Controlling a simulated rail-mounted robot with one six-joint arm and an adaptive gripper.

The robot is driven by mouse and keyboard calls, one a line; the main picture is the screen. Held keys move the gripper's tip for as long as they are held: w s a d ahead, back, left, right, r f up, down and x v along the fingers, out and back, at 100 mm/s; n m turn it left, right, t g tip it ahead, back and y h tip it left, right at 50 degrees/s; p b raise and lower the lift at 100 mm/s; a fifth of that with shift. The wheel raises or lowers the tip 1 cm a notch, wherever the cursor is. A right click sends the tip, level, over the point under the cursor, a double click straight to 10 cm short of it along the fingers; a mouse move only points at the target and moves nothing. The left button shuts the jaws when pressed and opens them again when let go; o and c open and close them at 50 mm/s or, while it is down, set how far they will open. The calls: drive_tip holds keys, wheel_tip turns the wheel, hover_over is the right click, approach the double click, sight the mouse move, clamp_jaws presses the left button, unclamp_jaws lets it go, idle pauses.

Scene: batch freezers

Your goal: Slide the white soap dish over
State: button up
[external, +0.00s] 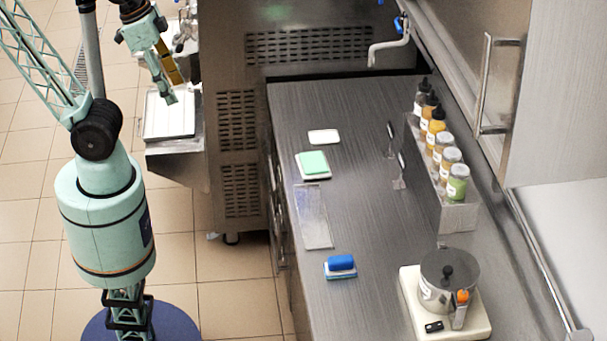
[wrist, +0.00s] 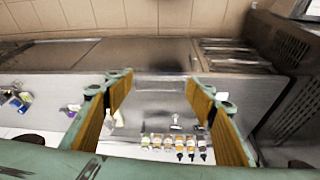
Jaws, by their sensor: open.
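A small flat white dish (external: 323,136) lies on the steel counter, toward its far end. I cannot tell for sure which white piece is the soap dish. My gripper (external: 168,82) is open and empty, up at the left, above the white-topped unit beside the counter and well apart from both white pieces. In the wrist view its two yellow-padded fingers (wrist: 158,85) stand wide apart. The white dish cannot be made out clearly there.
A clear flat tray (external: 313,216) and a blue-topped sponge (external: 340,264) lie nearer along the counter. A rack of bottles (external: 437,180) lines the right side.

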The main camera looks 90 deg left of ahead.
drive_tip(key=shift+s+f+b, duration=0.1)
drive_tip(key=shift+f+b, duration=0.25)
drive_tip(key=shift+f, duration=0.15)
drive_tip(key=c, duration=0.8)
drive_tip(key=shift+f+b, duration=0.7)
drive_tip(key=c, duration=0.5)
wheel_tip(320, 180, down, 6)
drive_tip(key=b, duration=0.6)
clamp_jaws()
drive_tip(key=shift+d, duration=0.15)
